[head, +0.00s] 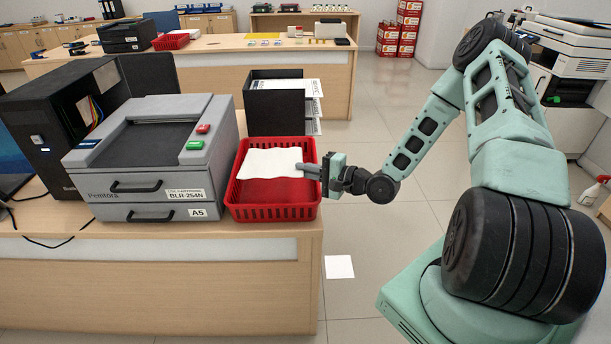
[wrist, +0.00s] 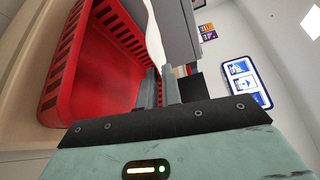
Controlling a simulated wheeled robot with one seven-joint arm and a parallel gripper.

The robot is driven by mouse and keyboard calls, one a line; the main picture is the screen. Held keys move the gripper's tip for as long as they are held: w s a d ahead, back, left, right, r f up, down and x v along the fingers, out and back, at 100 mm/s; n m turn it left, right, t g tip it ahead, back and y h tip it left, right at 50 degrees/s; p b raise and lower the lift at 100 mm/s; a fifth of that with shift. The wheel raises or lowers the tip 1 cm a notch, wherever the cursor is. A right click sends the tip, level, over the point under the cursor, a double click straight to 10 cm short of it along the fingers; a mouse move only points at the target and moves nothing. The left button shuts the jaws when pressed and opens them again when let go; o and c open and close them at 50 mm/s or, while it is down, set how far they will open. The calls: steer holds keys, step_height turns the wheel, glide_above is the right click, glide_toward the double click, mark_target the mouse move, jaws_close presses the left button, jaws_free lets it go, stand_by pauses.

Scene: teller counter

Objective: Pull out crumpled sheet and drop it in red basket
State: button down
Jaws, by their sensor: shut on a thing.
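A white crumpled sheet (head: 268,162) spreads over the back part of the red basket (head: 273,212) in the head view. My gripper (head: 308,170) is at the basket's right side, shut on the sheet's right edge. In the wrist view my gripper's fingers (wrist: 160,88) point toward the basket (wrist: 75,75), and a strip of the white sheet (wrist: 154,35) shows beyond them. I cannot tell whether the sheet touches the basket floor.
A grey printer (head: 150,150) stands directly left of the basket on the counter (head: 150,285). A black paper tray unit (head: 275,105) stands behind it. A white square sheet (head: 339,267) lies on the floor. The floor right of the counter is mostly clear.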

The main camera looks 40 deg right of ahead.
steer(key=w+d+f+b, duration=0.1)
steer(key=w+d+f, duration=0.1)
steer(key=w, duration=0.3)
steer(key=shift+d+f+b, duration=0.2)
steer(key=shift+d+b, duration=0.2)
steer(key=shift+d, duration=0.3)
steer(key=c, duration=1.5)
jaws_free()
steer(key=b+v, duration=0.2)
steer(key=v, duration=1.5)
steer(key=shift+s, duration=0.3)
steer(key=shift+f, duration=0.1)
